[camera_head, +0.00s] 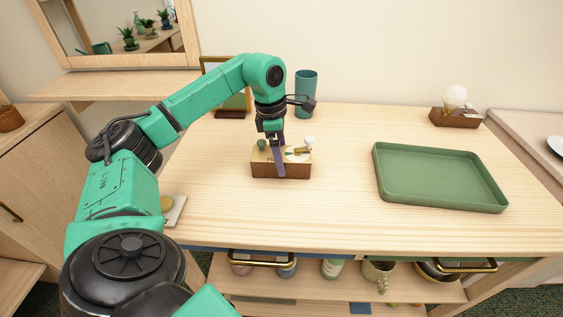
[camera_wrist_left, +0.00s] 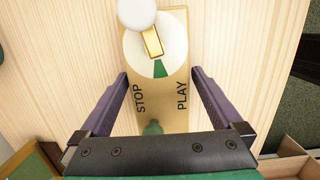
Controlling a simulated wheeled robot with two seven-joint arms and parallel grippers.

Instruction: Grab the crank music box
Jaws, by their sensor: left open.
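The crank music box (camera_head: 262,171) is a small brown wooden box near the middle of the table. In the left wrist view its brass top plate (camera_wrist_left: 179,124) reads STOP and PLAY. The plate carries a white and green dial, a gold crank arm (camera_wrist_left: 152,42) and a white knob (camera_wrist_left: 137,14). A small green knob shows at the plate's lower end. My left gripper (camera_head: 279,174) points down at the box. In the left wrist view its purple fingers (camera_wrist_left: 160,78) are open, one on each side of the box. Contact cannot be told. My right gripper is not in view.
A green tray (camera_head: 440,200) lies to the right on the table (camera_head: 330,220). A teal cup (camera_head: 306,84) and a framed item (camera_head: 233,103) stand behind the box. A wooden-based lamp-like object (camera_head: 455,118) is at back right. Table between box and tray is clear.

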